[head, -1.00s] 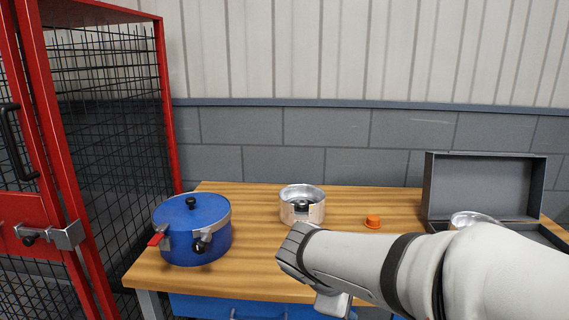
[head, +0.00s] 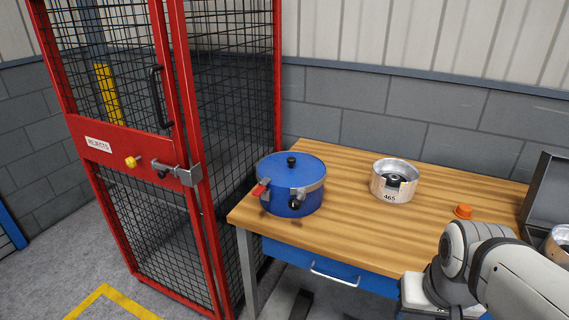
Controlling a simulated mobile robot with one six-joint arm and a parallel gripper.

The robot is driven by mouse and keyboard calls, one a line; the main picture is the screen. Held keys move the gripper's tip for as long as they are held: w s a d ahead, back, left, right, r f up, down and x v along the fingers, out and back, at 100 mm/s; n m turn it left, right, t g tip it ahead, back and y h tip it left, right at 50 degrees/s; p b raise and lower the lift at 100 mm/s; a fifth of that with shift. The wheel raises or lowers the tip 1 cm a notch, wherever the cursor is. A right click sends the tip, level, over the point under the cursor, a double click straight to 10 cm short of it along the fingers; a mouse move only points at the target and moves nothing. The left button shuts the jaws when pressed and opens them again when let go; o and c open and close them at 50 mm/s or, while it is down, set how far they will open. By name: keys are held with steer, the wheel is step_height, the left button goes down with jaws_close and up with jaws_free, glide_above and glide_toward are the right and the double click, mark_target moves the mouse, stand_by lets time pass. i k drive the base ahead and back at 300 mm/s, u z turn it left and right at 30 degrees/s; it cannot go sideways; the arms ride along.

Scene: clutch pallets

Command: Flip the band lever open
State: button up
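A blue round pot (head: 291,184) with a lid and black knob stands at the left end of the wooden workbench. A grey metal band runs around its rim. A red lever (head: 261,188) sticks out at the pot's left front, on the band. A black fitting (head: 295,199) sits on the pot's front, to the right of the lever. My arm shows at the lower right, well apart from the pot. My gripper's fingertips cannot be made out, so its opening is not shown.
A metal canister (head: 394,181) marked 465, an orange cap (head: 463,211) and an open grey case (head: 545,190) stand on the workbench (head: 340,222). A red mesh cage (head: 120,160) with a latch stands close to the bench's left. The bench between pot and canister is clear.

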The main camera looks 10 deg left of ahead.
mark_target(261, 190)
steer(key=u, duration=0.95)
steer(key=k, duration=0.65)
steer(key=u, duration=0.3)
steer(key=i, duration=1.35)
steer(key=z, duration=0.45)
